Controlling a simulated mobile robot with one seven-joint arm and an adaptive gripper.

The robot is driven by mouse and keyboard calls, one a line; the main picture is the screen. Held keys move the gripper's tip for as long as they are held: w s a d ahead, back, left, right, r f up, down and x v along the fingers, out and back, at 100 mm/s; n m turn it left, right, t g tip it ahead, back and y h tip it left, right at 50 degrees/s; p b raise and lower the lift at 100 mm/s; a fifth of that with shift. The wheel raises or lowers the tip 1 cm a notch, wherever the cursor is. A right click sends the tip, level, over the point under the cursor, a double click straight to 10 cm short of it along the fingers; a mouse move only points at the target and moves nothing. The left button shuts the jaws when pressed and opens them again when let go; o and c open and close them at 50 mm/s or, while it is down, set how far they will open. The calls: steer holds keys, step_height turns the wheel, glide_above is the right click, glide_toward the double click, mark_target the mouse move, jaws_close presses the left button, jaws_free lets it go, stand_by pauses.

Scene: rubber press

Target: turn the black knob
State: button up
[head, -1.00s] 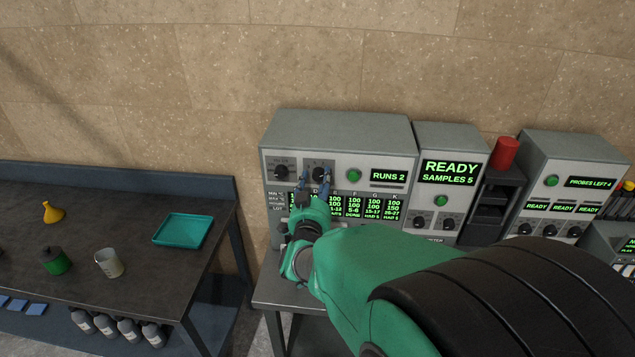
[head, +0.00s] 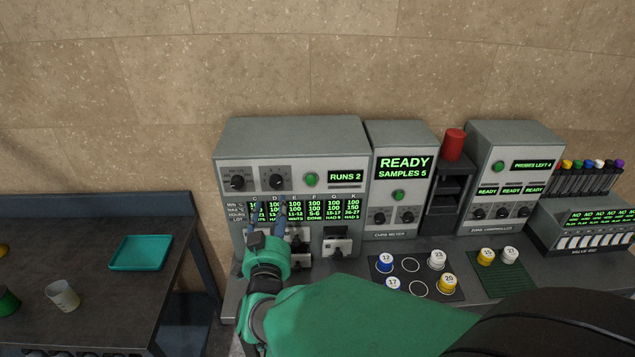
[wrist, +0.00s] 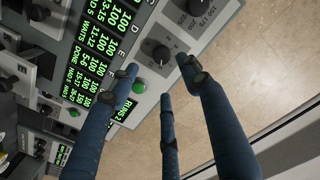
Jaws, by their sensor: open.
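Two black knobs sit at the upper left of the grey RUNS 2 machine (head: 293,140): a left knob (head: 237,182) and a right knob (head: 275,180). The wrist view also shows two knobs, one (wrist: 160,52) ahead between my fingertips and another (wrist: 200,8) at the top edge. My gripper (head: 266,203) has its blue fingers spread and empty, with the tips just below the knobs, in front of the green display. In the wrist view my gripper (wrist: 158,66) shows three fingers, apart from the knob. The pointer directions are too small to read surely.
A green button (head: 311,180) sits right of the knobs. Other machines with small black knobs (head: 380,218) stand to the right. Numbered caps (head: 385,263) lie on the bench in front. A dark table (head: 90,270) with a teal tray (head: 140,253) stands left.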

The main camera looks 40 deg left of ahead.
steer(key=shift+v, duration=1.1)
steer(key=shift+w, duration=0.1)
jaws_close()
steer(key=w+d+m+p, duration=0.5)
steer(key=d+m+p, duration=0.4)
steer(key=m+p, duration=0.3)
steer(key=shift+f+m, duration=0.25)
steer(key=shift+m, duration=1.45)
